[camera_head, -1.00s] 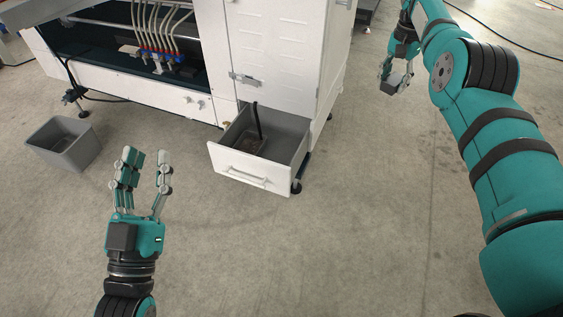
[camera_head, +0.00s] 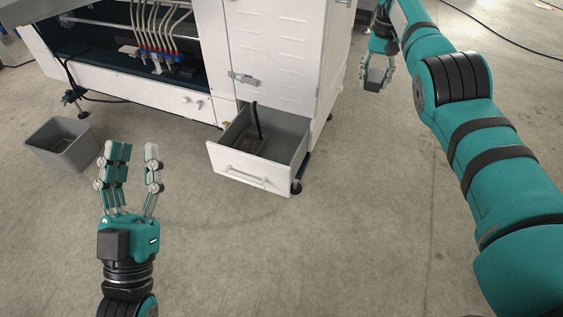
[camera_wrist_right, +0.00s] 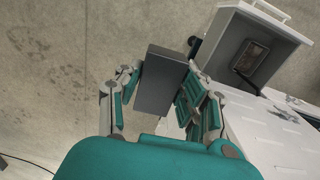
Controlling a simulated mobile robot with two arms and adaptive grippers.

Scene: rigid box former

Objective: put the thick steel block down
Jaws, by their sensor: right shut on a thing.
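My right gripper (camera_head: 377,72) is at the upper right of the head view, to the right of the white machine. It is shut on the steel block (camera_head: 375,76), which shows small and dark there. In the right wrist view the block (camera_wrist_right: 160,82) is a dark grey slab held between the fingers of the right gripper (camera_wrist_right: 157,95), with open floor behind it. My left gripper (camera_head: 133,160) is open and empty at the left of the head view, in front of the machine.
A white machine (camera_head: 275,50) stands at the back. Its drawer (camera_head: 245,172) is pulled out, with a dark item inside and a black handle or hose standing up in it. A grey bin (camera_head: 62,146) stands on the floor at left. The floor in front is clear.

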